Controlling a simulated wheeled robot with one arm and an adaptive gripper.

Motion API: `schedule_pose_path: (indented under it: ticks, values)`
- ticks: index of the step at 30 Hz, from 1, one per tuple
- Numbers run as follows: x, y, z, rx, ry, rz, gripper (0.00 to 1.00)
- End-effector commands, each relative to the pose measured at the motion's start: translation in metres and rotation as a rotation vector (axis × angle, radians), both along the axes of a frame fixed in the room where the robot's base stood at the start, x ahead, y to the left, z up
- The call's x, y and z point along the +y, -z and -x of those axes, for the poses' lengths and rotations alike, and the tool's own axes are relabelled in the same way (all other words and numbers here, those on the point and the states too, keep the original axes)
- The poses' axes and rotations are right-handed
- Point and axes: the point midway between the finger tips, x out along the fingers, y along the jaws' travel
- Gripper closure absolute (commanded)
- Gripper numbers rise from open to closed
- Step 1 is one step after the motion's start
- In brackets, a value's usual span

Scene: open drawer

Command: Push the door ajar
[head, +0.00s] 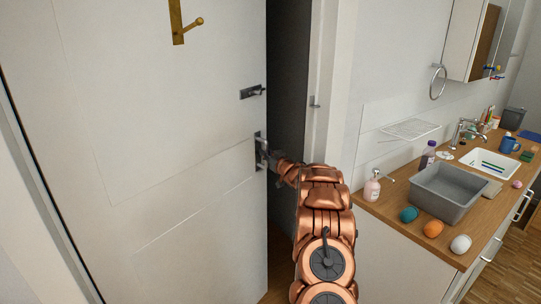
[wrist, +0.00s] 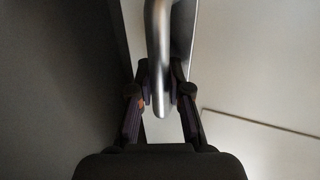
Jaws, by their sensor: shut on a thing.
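The white panelled door (head: 190,130) fills the left of the head view. It stands ajar, with a dark gap between its right edge and the white frame (head: 325,80). In the wrist view the metal door handle (wrist: 158,50) runs down between the fingers of my gripper (wrist: 160,100). My gripper is shut on the handle. In the head view my gripper (head: 276,160) is at the handle plate (head: 260,150) on the door's right edge, and my arm partly hides the gap's lower part.
To the right, a wooden counter (head: 390,205) holds a grey basin (head: 450,195), a soap bottle (head: 372,187) and several small items. Wooden floor shows at the far right.

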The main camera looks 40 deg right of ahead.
Motion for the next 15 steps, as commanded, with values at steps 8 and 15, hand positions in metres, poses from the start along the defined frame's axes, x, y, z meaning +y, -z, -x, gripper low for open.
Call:
schedule_pose_path:
  ticks: [8,15]
  values:
    - [-0.004,-0.002,-0.03,-0.004,0.016,-0.005,1.0]
    - [0.0,-0.003,-0.044,-0.011,0.014,-0.008,1.0]
